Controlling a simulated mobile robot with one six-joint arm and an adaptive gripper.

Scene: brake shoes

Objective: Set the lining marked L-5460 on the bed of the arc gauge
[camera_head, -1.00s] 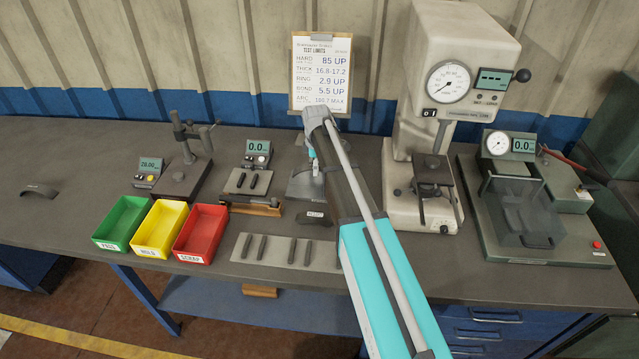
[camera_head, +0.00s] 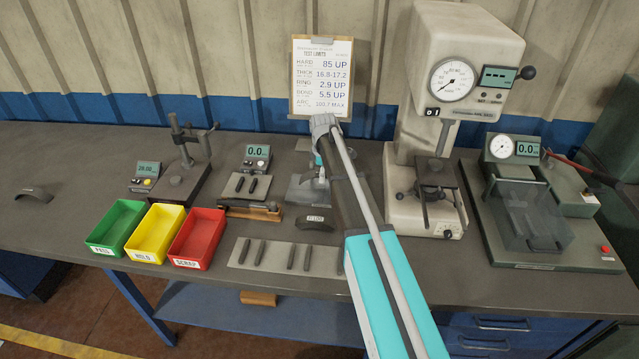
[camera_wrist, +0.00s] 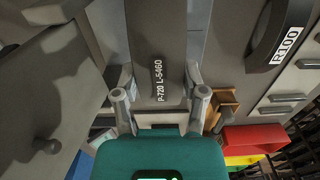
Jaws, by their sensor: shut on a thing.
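In the head view my arm hides the lining and most of my gripper (camera_head: 321,172). The gripper is over the grey arc gauge (camera_head: 298,191), at the middle of the bench. The arm covers part of this gauge. I cannot tell whether the lining touches the bed. A dark curved block (camera_head: 316,223) stands in front of the gauge; its R100 label reads in the wrist view (camera_wrist: 284,35).
Green (camera_head: 116,226), yellow (camera_head: 155,232) and red (camera_head: 198,238) bins stand at the left front. A pale mat (camera_head: 277,258) with several dark linings lies at the front. A tall press (camera_head: 440,150) and a shielded tester (camera_head: 525,215) stand to the right.

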